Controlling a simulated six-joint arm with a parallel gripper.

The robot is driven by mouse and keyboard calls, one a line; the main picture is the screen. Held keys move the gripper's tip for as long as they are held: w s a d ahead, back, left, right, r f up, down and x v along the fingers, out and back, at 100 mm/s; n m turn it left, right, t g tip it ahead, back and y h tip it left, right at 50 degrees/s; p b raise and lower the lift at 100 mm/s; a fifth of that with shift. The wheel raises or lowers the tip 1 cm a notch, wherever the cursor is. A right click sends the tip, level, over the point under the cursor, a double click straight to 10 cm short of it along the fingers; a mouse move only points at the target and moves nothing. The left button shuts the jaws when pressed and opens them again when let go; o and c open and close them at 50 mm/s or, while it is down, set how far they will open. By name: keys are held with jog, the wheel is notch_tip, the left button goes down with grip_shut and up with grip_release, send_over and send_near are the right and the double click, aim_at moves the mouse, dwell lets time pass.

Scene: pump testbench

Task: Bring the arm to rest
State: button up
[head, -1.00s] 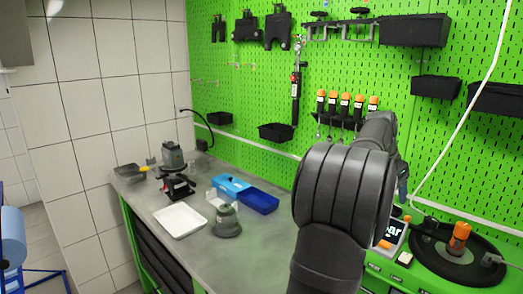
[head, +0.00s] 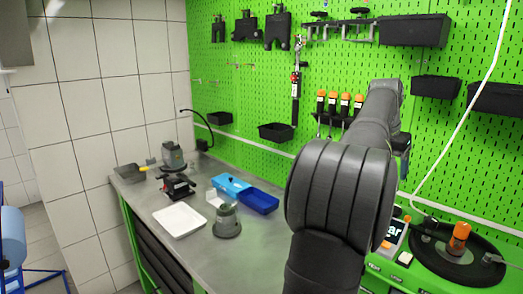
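My dark grey arm (head: 340,200) fills the middle right of the head view. Its large ribbed joint is close to the camera, and a link runs from it up and away toward the green pegboard. I cannot make out my gripper; the far end of the arm is turned away and hidden behind its own links. Nothing held can be seen.
The grey workbench (head: 270,232) carries a white tray (head: 180,219), a blue bin (head: 259,200), a grey pump part (head: 227,222) and a black fixture (head: 177,186). Orange-handled screwdrivers (head: 333,102) hang behind my arm. A black turntable (head: 470,262) lies at right.

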jog(key=shift+w+d+f+n+t+y, duration=0.1)
jog(key=shift+d+f+n+t+y, duration=0.45)
jog(key=shift+f+n, duration=0.9)
jog(key=shift+d+f+n+t+y, duration=0.1)
jog(key=shift+d+f+n+y, duration=0.15)
jog(key=shift+d+f+n, duration=1.15)
jog(key=shift+w+d+f+n+t+y, duration=0.1)
jog(key=shift+d+f+n+t+y, duration=0.25)
jog(key=shift+f+n, duration=1.15)
jog(key=shift+a+f+m, duration=0.15)
jog(key=shift+f+m, duration=0.35)
jog(key=shift+m, duration=0.05)
